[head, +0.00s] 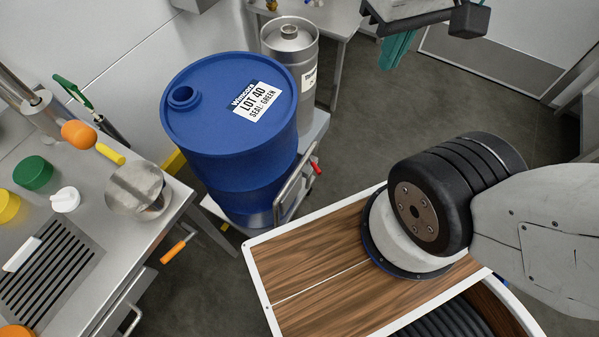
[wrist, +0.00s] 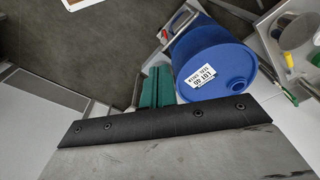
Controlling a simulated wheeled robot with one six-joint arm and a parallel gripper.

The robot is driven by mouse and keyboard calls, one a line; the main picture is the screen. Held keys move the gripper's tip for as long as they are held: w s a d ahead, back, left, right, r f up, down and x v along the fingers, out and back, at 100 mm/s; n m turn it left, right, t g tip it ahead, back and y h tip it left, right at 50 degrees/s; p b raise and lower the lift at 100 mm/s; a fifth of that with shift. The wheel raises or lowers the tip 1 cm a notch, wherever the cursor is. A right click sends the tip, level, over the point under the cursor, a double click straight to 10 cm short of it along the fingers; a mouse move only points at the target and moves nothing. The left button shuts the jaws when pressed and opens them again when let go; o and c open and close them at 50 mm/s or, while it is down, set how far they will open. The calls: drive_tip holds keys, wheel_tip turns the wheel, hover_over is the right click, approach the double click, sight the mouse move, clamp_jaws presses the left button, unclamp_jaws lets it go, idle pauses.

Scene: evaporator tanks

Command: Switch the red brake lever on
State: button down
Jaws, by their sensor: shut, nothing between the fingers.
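The red brake lever (head: 316,167) is a small red handle on the right side of the cart (head: 312,132) that carries the blue drum (head: 228,125). It sits beside the cart's metal push handle (head: 292,188). My gripper (head: 396,50) shows at the top of the head view with teal fingers, shut and empty. It is apart from the lever, farther back and to the right.
A steel canister (head: 289,55) stands behind the drum. A steel workbench (head: 85,225) with an orange-handled tool and colored lids fills the left. My wood-topped base is in front. Grey floor (head: 375,115) is open right of the cart.

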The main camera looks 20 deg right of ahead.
drive_tip(key=shift+w+d, duration=0.1)
drive_tip(key=w+d+f+n+h, duration=0.1)
drive_tip(key=w+d+f+n, duration=0.2)
drive_tip(key=w+f, duration=0.35)
drive_tip(key=w+d+f+n+t+h, duration=0.1)
drive_tip(key=w+d+f+n+h, duration=0.2)
drive_tip(key=w+f, duration=0.35)
drive_tip(key=w+d+f+n, duration=0.35)
drive_tip(key=w+f, duration=0.25)
drive_tip(key=w, duration=0.2)
wheel_tip(320, 180, down, 12)
drive_tip(key=w+a+n+y, duration=0.2)
drive_tip(key=n, duration=0.3)
drive_tip(key=s+a+f+n+g+y, duration=0.1)
drive_tip(key=s+a+f+n+y, duration=0.1)
drive_tip(key=f, duration=0.5)
drive_tip(key=s+a+f+n+g+y, duration=0.1)
drive_tip(key=s+a+f+n+y, duration=0.1)
drive_tip(key=s+a+f, duration=0.3)
wheel_tip(320, 180, down, 3)
drive_tip(key=shift+s+n+g+y, duration=0.35)
drive_tip(key=shift+g+y, duration=0.05)
drive_tip(key=shift+y, duration=0.3)
